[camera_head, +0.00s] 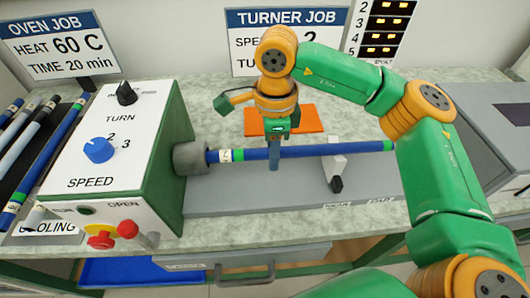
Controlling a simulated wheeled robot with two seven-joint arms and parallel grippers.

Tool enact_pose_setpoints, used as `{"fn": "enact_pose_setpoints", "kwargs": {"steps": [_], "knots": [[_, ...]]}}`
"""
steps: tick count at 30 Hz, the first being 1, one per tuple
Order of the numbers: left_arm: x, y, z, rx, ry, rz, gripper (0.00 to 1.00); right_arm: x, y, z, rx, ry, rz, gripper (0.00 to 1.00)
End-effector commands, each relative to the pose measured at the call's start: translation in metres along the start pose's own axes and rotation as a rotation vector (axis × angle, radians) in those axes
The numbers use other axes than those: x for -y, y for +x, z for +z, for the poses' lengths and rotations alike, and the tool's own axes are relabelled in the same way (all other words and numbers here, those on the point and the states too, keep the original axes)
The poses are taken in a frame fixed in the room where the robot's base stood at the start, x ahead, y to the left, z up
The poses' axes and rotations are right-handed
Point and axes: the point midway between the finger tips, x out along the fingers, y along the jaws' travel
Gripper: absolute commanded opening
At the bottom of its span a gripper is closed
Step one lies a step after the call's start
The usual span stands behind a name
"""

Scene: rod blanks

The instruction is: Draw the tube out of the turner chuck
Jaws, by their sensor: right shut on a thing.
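The blue tube (312,152) has a green band and a white label near its left end and a green tip at its right end. It lies roughly level in front of the turner, in line with the grey chuck (190,158). Its left end meets the chuck face; I cannot tell how much of it sits inside. My right gripper (275,158) comes down from above and is shut on the tube, right of the label. The turner (118,150) has a blue speed knob (99,150) and a black turn knob (126,93). My left gripper is not in view.
A pale support (335,165) with a black knob stands at the tube's right part on the grey bed (230,198). An orange pad (300,119) lies behind. Several rods lie in a rack at the far left. A red lever (127,229) is at the turner's front.

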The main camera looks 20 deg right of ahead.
Motion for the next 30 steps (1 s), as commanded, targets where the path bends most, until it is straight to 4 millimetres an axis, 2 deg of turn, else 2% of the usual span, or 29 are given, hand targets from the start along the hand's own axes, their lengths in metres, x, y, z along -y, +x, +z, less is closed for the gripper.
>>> {"fn": "enact_pose_setpoints", "kwargs": {"steps": [16,26,30], "knots": [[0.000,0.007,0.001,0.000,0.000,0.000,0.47,0.000,-0.001,-0.030,0.001,0.001,0.000,0.00],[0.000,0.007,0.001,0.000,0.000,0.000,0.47,0.000,-0.001,-0.031,0.000,0.000,0.000,0.00],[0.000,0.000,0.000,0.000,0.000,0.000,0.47,0.000,-0.009,-0.031,0.001,0.000,-0.001,0.00]]}}
